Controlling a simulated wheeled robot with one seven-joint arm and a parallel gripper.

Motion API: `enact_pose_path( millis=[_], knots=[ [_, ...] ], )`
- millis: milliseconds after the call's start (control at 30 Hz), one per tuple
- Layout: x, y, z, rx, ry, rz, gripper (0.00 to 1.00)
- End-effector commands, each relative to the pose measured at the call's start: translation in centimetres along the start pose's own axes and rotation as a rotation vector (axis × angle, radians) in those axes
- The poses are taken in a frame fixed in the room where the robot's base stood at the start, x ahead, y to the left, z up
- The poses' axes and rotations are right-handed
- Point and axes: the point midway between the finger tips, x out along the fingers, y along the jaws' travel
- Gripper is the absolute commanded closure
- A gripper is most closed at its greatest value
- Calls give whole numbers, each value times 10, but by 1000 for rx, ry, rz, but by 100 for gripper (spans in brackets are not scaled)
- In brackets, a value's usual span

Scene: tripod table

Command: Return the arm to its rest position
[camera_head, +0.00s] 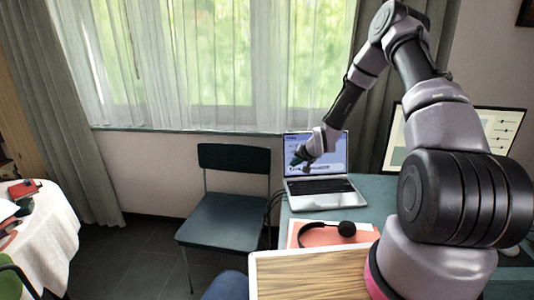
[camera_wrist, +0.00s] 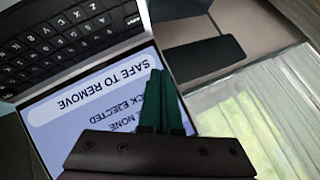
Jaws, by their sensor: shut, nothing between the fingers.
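My arm rises from the right of the head view and bends down toward the laptop. My gripper (camera_head: 296,161) hangs in front of the left part of the laptop's screen. In the wrist view my gripper (camera_wrist: 160,72) shows its two green fingers together, shut with nothing between them. The laptop (camera_head: 320,193) stands open on the teal desk (camera_head: 378,188). Its screen also shows in the wrist view (camera_wrist: 70,112), upside down, with the words "SAFE TO REMOVE" and "EJECTED". I cannot tell the exact gap between the fingers and the screen.
A black headset (camera_head: 346,229) lies on a red folder (camera_head: 314,236) in front of the laptop. A dark chair (camera_head: 226,218) stands left of the desk. A monitor (camera_head: 507,122) is behind my arm at right. A white-covered table (camera_head: 45,232) is at far left. Curtained windows are behind.

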Motion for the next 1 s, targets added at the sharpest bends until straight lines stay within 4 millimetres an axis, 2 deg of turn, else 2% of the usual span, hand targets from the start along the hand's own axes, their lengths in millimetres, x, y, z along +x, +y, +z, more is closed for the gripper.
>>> enact_pose_path(
  millis=[33,200,500,767,1000],
  knots=[
    [-14,-7,-12,-22,4,10,100],
    [-70,-24,-42,-79,-10,69,100],
    [-180,-52,-77,-139,-19,167,100],
    [-282,-74,-85,-149,-16,231,100],
    [-373,-89,-71,-130,-14,262,100]
  ],
)
